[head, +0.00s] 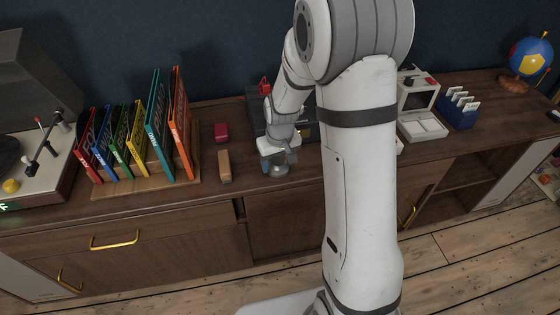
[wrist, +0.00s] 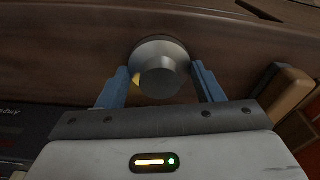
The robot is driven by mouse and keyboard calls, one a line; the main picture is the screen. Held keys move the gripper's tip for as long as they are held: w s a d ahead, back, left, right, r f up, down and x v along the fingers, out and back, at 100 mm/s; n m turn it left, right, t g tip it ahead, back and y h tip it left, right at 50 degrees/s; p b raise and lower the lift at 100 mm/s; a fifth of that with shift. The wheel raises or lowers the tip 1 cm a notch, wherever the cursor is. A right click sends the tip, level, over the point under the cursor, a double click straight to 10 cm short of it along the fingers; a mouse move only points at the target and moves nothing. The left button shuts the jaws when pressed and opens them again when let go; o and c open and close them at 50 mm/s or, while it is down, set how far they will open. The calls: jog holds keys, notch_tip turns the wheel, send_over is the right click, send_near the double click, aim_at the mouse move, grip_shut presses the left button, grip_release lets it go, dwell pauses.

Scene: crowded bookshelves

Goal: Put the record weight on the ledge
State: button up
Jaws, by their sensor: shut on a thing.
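The record weight (wrist: 160,66) is a silver, round, stepped metal piece. In the wrist view it sits between the two blue fingers of my gripper (wrist: 162,85), which is shut on it. In the head view my gripper (head: 278,160) points down near the front edge of the wooden sideboard top, and the grey weight (head: 277,172) shows just below it. I cannot tell whether the weight touches the wood. No separate ledge can be told apart from the sideboard top (head: 305,168); my arm hides part of that area.
Left of my gripper stand a tan block (head: 224,166), a red block (head: 221,132) and a rack of colourful records (head: 140,130). A turntable (head: 30,160) is far left. A dark device (head: 257,112) is behind my gripper. A white device (head: 420,115), blue card holder (head: 459,112) and globe (head: 530,58) stand right.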

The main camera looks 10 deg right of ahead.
aim_at(280, 164)
jog(key=shift+f, duration=0.2)
jog(key=o, duration=1.2)
jog(key=shift+c, duration=0.2)
jog(key=shift+r, duration=0.1)
notch_tip(280, 164, up, 11)
jog(key=s+p, duration=0.1)
jog(key=p, duration=0.1)
jog(key=s+d+r+m, duration=0.1)
jog(key=s+r, duration=0.2)
jog(key=s, duration=0.7)
jog(key=s+d+r+m, duration=0.1)
jog(key=s+r, duration=0.3)
jog(key=s, duration=0.6)
jog(key=shift+d+t, duration=0.2)
jog(key=shift+t, duration=0.1)
